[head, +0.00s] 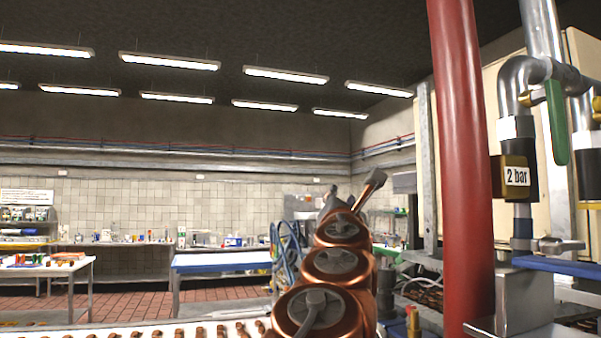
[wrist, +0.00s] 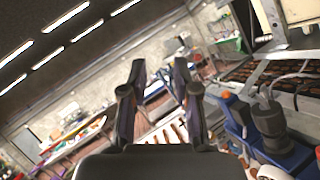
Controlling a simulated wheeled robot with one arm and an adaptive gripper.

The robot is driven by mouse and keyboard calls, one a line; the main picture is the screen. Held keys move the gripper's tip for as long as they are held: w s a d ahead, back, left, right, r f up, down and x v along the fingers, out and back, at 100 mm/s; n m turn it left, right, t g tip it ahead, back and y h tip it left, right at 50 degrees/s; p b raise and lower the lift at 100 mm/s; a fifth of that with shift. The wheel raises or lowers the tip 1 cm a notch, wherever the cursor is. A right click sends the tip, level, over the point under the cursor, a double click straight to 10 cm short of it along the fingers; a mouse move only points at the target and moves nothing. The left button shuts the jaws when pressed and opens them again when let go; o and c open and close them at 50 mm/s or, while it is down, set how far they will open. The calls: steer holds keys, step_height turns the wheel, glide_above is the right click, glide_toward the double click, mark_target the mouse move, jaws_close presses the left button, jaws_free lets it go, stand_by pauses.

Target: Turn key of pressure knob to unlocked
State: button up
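My gripper (wrist: 160,78) shows from behind in the wrist view. Its dark fingers are spread with a clear gap and nothing between them. In the head view its tip (head: 356,192) sticks up beyond my copper-ringed arm, left of the red column. I cannot make out a pressure knob or its key for certain.
A thick red column (head: 463,150) stands between my arm and the pipes. A green handle (head: 556,122) hangs there. A conveyor with brown pieces (head: 150,334) runs along the bottom. Tables (head: 222,262) stand farther back. The air around my gripper looks free.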

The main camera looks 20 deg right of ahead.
steer(key=s+a+r+m+t+y+b, duration=0.1)
steer(key=a+r+m+t+b, duration=0.1)
steer(key=a+r, duration=0.4)
steer(key=a+t+b, duration=0.1)
steer(key=a, duration=0.2)
steer(key=shift+r+t, duration=0.3)
steer(key=shift+s, duration=0.1)
